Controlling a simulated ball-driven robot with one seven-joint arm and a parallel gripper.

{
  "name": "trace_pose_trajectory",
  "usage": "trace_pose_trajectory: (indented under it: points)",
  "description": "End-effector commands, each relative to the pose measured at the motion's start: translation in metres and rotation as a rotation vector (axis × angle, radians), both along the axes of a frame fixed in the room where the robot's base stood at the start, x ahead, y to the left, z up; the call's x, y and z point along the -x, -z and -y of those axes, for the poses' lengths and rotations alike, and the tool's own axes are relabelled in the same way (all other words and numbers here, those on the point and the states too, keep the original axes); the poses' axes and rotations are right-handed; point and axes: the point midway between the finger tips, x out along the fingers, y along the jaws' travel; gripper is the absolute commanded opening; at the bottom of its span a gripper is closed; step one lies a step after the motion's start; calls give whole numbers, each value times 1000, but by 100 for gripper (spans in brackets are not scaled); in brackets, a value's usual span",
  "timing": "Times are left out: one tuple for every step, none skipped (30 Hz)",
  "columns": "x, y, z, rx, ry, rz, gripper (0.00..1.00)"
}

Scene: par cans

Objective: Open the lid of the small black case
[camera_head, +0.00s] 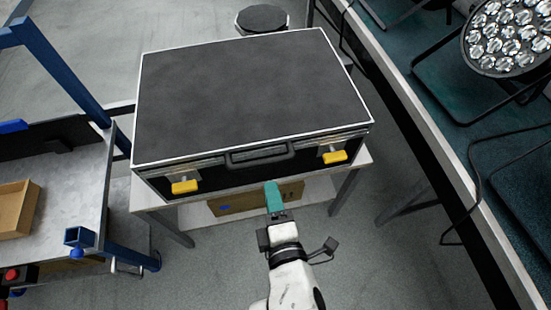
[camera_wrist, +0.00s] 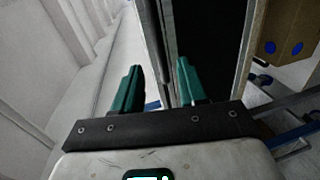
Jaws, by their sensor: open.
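The black case (camera_head: 250,92) lies on a small table in the head view, with pale metal edges and its lid closed. Its front has a handle (camera_head: 260,154) in the middle, a yellow latch (camera_head: 185,187) at the left and a yellow latch (camera_head: 335,157) at the right. My gripper (camera_head: 272,188), with green fingers, is just in front of the case, below the handle and between the latches. In the wrist view my gripper (camera_wrist: 158,85) is open with nothing between its fingers, and the dark case front (camera_wrist: 205,40) is close beyond them.
The table (camera_head: 180,215) under the case has a lower shelf with a cardboard box (camera_head: 240,198). A metal workbench (camera_head: 55,190) with blue posts stands at the left. Grey floor is clear in front.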

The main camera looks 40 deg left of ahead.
Motion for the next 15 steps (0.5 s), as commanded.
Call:
trace_pose_trajectory:
  points:
    - [1,-1,-5,2,-12,13,42]
    - [1,0,-7,2,-15,16,42]
    - [-1,0,-9,2,-15,17,42]
    - [-3,0,-11,0,-15,17,42]
    - [-6,1,-14,0,-14,17,42]
    - [-9,2,-18,1,-14,16,42]
    - [-13,3,-21,-1,-13,16,42]
    - [-16,4,-25,-1,-13,16,42]
    - [-21,6,-31,-1,-12,15,42]
    - [-25,7,-35,-1,-12,15,42]
    - [-29,8,-39,-1,-12,14,42]
    - [-33,10,-45,-1,-12,14,42]
    - [-37,11,-49,-1,-12,14,42]
    - [-40,12,-53,0,-12,13,42]
    - [-45,13,-58,-1,-12,14,42]
